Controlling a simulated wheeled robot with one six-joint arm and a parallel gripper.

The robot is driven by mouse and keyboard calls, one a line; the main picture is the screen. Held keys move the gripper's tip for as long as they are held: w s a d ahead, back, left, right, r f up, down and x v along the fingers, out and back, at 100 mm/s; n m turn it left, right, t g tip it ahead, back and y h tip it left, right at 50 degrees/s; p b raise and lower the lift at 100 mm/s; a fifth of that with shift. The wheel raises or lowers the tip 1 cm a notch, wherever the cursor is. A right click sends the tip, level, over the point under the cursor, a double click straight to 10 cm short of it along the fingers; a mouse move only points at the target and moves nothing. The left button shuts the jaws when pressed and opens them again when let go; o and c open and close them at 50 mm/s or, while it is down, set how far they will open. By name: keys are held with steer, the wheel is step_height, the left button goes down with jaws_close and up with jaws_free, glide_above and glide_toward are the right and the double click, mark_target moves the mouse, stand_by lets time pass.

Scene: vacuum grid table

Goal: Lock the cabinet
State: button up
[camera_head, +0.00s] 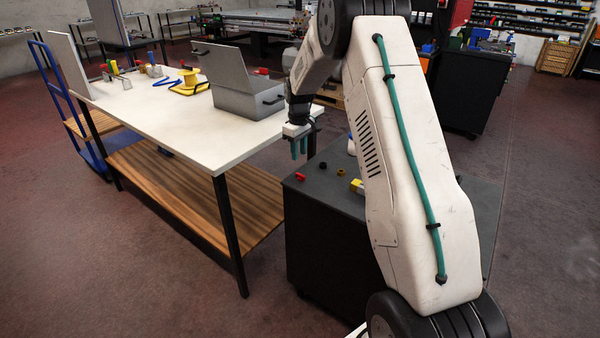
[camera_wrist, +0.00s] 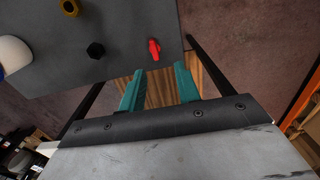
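A grey metal box (camera_head: 245,103) with its lid or door panel (camera_head: 222,66) swung open sits at the near right end of the white table; it may be the cabinet, and no lock can be made out on it. My gripper (camera_head: 299,150), with teal fingers, hangs pointing down just right of this box, over the edge of a dark bench. It holds nothing. In the wrist view my gripper (camera_wrist: 159,68) has its fingers apart. A small red part (camera_wrist: 154,48) lies on the bench just beyond the fingertips, also visible in the head view (camera_head: 300,176).
The dark bench top (camera_head: 322,195) also carries a black hexagonal part (camera_wrist: 95,49), a yellow ring (camera_wrist: 69,7) and a white rounded object (camera_wrist: 12,52). A blue cart (camera_head: 62,95) stands at the left.

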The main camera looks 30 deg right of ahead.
mark_target(300, 174)
steer(key=f, duration=0.6)
steer(key=d+f, duration=0.1)
steer(key=f, duration=0.3)
steer(key=shift+w, duration=0.35)
steer(key=shift+r, duration=0.1)
jaws_close()
